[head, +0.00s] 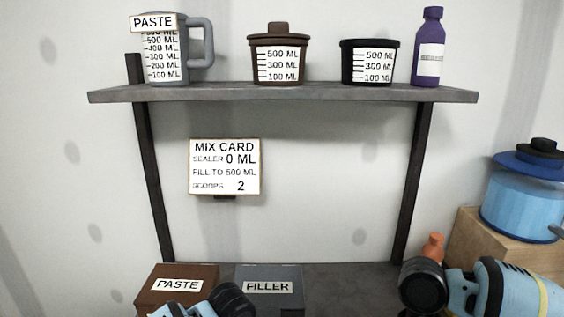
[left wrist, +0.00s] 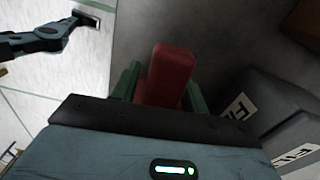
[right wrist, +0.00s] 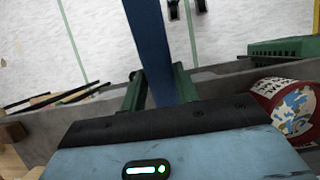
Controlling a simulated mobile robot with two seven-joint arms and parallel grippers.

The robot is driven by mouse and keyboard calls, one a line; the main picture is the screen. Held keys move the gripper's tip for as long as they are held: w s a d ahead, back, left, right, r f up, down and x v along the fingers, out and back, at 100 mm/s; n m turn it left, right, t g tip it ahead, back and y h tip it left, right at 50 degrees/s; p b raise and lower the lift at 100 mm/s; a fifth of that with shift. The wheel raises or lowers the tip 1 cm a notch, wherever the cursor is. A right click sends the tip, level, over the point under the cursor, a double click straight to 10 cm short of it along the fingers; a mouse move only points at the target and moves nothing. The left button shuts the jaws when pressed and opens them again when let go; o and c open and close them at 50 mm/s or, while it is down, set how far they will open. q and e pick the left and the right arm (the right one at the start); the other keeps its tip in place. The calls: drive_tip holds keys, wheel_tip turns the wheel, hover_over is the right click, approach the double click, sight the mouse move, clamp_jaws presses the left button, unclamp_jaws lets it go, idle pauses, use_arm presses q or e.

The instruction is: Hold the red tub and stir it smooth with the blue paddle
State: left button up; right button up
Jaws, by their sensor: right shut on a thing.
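In the left wrist view a red block-shaped piece (left wrist: 170,75), perhaps the handle of the red tub, stands between the green fingers of my left gripper (left wrist: 160,88). A gap shows beside its left side, so the gripper looks open around it. In the right wrist view my right gripper (right wrist: 160,90) is shut on the blue paddle (right wrist: 148,45), a long flat blue bar. A red round container (right wrist: 262,95), apparently the tub, is at the right edge there, with patchy blue, white and tan on its face. The head view shows neither tub nor paddle.
Below are a mix card (head: 225,167), paste box (head: 178,275) and filler box (head: 268,273). A blue pot (head: 520,205) stands right on a wooden block.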

use_arm(q)
drive_tip(key=shift+o, duration=0.6)
drive_tip(key=shift+r, duration=0.1)
use_arm(e)
drive_tip(key=shift+r, duration=0.1)
use_arm(q)
drive_tip(key=shift+r+p, duration=0.6)
drive_tip(key=shift+r, duration=0.3)
use_arm(e)
drive_tip(key=shift+s+v, duration=0.15)
drive_tip(key=shift+v, duration=0.5)
drive_tip(key=shift+s+v, duration=0.15)
drive_tip(key=shift+v, duration=0.5)
use_arm(q)
drive_tip(key=shift+f, duration=0.25)
drive_tip(key=shift+f, duration=0.75)
use_arm(e)
drive_tip(key=shift+f, duration=0.35)
use_arm(q)
drive_tip(key=shift+c, duration=0.4)
